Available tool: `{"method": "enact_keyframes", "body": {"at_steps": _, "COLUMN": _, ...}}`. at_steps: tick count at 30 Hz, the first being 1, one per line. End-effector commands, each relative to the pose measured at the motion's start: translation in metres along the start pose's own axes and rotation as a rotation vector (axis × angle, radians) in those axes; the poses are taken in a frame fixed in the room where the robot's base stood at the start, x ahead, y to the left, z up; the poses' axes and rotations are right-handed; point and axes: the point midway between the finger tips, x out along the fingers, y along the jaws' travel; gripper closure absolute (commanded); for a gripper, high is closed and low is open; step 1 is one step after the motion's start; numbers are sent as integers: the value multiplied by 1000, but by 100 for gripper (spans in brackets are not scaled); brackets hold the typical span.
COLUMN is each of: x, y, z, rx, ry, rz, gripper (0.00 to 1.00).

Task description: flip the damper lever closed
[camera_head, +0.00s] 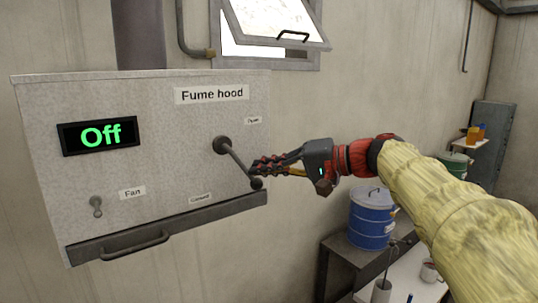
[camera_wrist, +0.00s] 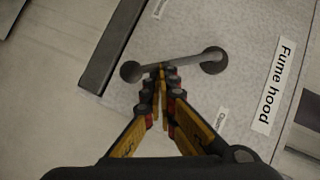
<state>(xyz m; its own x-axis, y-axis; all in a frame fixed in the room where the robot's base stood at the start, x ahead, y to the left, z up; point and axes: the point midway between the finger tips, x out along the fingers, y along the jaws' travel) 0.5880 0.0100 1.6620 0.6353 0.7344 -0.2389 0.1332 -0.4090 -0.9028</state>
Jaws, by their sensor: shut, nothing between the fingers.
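The damper lever (camera_head: 235,158) is a dark metal arm on the front of the grey fume hood (camera_head: 165,190). Its round pivot is at the upper left and its ball end is at the lower right, near the "Closed" label (camera_head: 200,198) and below the "Open" label (camera_head: 253,120). My gripper (camera_head: 256,169) is shut and empty, with its fingertips right at the lever arm. In the wrist view the lever (camera_wrist: 182,65) crosses just beyond the fingertips (camera_wrist: 162,75); whether they touch it I cannot tell.
The hood's display (camera_head: 98,136) reads "Off", above a fan switch (camera_head: 96,206). A dark handle (camera_head: 134,246) runs along the hood's lower edge. A blue drum (camera_head: 372,218) stands below my arm, and an open window (camera_head: 272,22) is above.

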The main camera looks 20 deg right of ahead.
Motion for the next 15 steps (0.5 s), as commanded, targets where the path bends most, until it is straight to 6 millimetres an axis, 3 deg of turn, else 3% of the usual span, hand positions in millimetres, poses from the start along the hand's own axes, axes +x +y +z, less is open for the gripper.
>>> {"method": "enact_keyframes", "body": {"at_steps": 2, "x": 4, "y": 8, "z": 6, "rx": 50, "ry": 0, "rz": -33, "gripper": 100}}
{"method": "enact_keyframes", "body": {"at_steps": 15, "x": 18, "y": 13, "z": 27, "rx": 282, "ry": -1, "rz": -188, "gripper": 100}}
